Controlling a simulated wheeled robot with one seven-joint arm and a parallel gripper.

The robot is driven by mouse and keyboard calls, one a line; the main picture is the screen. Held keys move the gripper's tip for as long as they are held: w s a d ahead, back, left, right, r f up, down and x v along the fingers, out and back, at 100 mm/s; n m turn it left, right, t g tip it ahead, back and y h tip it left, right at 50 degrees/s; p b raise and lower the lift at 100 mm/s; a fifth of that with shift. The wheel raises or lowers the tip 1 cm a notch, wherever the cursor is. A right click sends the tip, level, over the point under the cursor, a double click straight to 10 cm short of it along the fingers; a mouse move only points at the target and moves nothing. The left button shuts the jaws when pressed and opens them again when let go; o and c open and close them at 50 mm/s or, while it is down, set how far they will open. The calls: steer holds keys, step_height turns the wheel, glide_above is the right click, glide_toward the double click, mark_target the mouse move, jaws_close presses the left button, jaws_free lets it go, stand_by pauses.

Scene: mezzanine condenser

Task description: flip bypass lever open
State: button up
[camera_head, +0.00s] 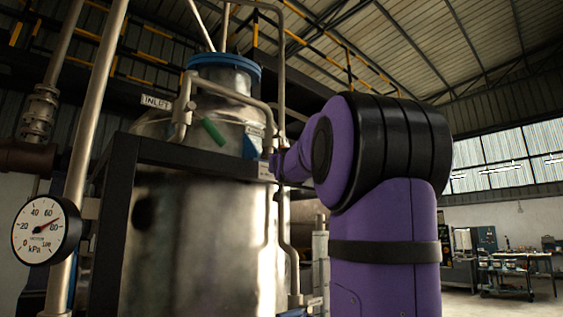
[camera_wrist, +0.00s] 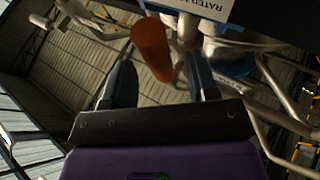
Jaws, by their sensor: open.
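My gripper (camera_wrist: 160,62) is open in the wrist view, its two dark fingers apart. In the head view a green handle (camera_head: 213,132) slants on the pipework near the vessel top, left of my arm. No readable label names the bypass lever, so I cannot tell which handle it is. The orange-red handle is not clear in the head view, where my purple arm covers that side.
The steel condenser vessel (camera_head: 205,240) stands in a dark frame (camera_head: 185,152). A pressure gauge (camera_head: 46,231) is at left. Pipes (camera_head: 281,245) run close to my arm. In the wrist view a white label plate (camera_wrist: 205,8) and pipes surround the handle.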

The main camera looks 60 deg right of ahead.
steer(key=v, duration=0.7)
steer(key=shift+s+a+f, duration=0.15)
steer(key=shift+s+a, duration=0.05)
steer(key=shift+w+a, duration=0.1)
steer(key=w+a+f+n+g+y, duration=0.25)
steer(key=a+f+n+y, duration=0.35)
steer(key=a+f+y, duration=1.1)
steer(key=s+a+f+n+g, duration=0.1)
steer(key=s+a+f+g, duration=0.1)
steer(key=s+a+f, duration=0.3)
steer(key=s+a+f+n+g, duration=0.1)
steer(key=s+a+f+g, duration=0.2)
steer(key=f, duration=0.8)
steer(key=s+a+f+n+g, duration=0.1)
steer(key=s+a+f+g, duration=0.1)
steer(key=s+a+f, duration=0.5)
steer(key=a+f, duration=0.2)
steer(key=a, duration=0.2)
steer(key=shift+n+h, duration=0.3)
steer(key=shift+g, duration=0.25)
